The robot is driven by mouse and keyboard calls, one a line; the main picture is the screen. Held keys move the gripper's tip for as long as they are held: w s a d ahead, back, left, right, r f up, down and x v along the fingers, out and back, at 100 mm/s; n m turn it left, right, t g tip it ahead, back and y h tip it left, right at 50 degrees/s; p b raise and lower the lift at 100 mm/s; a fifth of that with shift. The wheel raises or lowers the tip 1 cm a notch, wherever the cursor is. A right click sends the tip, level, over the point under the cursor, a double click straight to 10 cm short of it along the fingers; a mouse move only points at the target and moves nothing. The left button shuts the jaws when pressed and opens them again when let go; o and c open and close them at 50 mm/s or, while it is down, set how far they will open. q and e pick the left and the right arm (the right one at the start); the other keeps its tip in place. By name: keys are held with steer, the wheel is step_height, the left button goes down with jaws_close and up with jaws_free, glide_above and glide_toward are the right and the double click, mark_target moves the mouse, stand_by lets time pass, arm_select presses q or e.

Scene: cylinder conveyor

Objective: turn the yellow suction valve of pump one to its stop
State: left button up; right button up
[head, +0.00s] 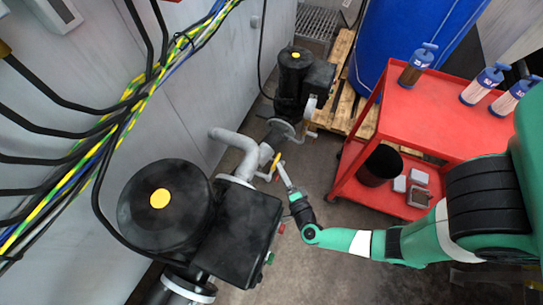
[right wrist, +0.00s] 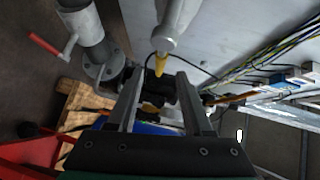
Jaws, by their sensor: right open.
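The yellow suction valve handle (head: 276,161) is a small yellow lever on the grey pipework beyond the near black pump (head: 160,200). My right gripper (head: 281,168) is right at the handle, its fingers pointing to it. In the right wrist view the yellow handle (right wrist: 160,66) shows at the end of a grey pipe, between the open fingers of the right gripper (right wrist: 159,78). I see no finger closed on it; whether one touches it I cannot tell. My left gripper is not in view.
A red-handled valve (right wrist: 46,46) is on the pipe at the left of the wrist view. A second black pump (head: 292,82) stands farther back by a wooden pallet (head: 341,62). A red cart (head: 440,112) with bottles stands right, a blue drum (head: 405,35) behind it.

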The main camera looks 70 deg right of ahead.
steer(key=b+x, duration=0.2)
steer(key=x, duration=0.6)
steer(key=shift+d+b, duration=0.2)
steer(key=shift+b, duration=0.2)
steer(key=shift+w, duration=0.15)
jaws_close()
stand_by(0.7)
